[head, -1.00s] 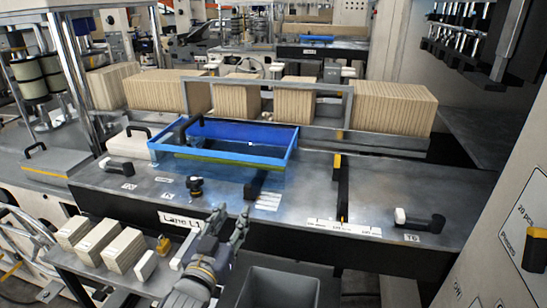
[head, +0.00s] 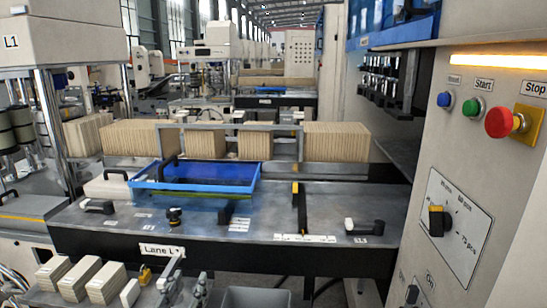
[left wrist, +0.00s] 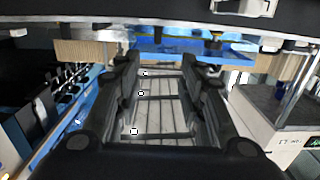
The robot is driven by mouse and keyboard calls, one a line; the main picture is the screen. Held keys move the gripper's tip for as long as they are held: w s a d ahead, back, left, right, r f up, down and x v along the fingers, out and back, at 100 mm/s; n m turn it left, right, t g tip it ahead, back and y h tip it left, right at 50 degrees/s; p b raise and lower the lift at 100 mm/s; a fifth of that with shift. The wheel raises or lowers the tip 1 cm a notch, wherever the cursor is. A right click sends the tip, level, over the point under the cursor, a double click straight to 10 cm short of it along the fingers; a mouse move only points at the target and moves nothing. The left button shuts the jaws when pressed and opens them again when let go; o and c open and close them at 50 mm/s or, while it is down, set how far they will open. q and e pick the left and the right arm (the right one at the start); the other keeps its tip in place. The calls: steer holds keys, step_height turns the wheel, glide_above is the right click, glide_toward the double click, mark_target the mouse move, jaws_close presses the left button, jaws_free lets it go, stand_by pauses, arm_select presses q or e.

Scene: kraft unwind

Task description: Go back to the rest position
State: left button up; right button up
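My left gripper (head: 189,276) shows at the bottom edge of the head view, in front of the Lane L1 table (head: 330,202) and just right of the small stacks of blanks. Its two fingers are apart with nothing between them. In the left wrist view the fingers of the left gripper (left wrist: 163,72) also stand apart, with a grey lined surface seen through the gap. The rest of the left arm is cut off by the frame. My right gripper is not in view.
A blue frame (head: 205,188) sits on the table, with rows of brown blanks (head: 337,142) behind. A control panel with a red stop button (head: 503,122) closes off the right.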

arm_select(q)
steer(key=s+a+f+g+y, duration=0.1)
steer(key=s+a+f+g, duration=0.1)
steer(key=s+f+g, duration=1.2)
steer(key=s+f+m, duration=0.1)
steer(key=s+f, duration=0.3)
steer(key=s, duration=0.3)
steer(key=s+f, duration=0.5)
steer(key=s, duration=0.3)
step_height(320, 180, down, 24)
steer(key=g, duration=0.1)
steer(key=s+a+f+g, duration=0.1)
steer(key=s+a+f, duration=0.2)
steer(key=s+f, duration=1.4)
steer(key=shift+s+f+m+g, duration=0.3)
steer(key=shift+s+f, duration=0.1)
steer(key=shift+f, duration=0.1)
steer(key=shift+a, duration=0.1)
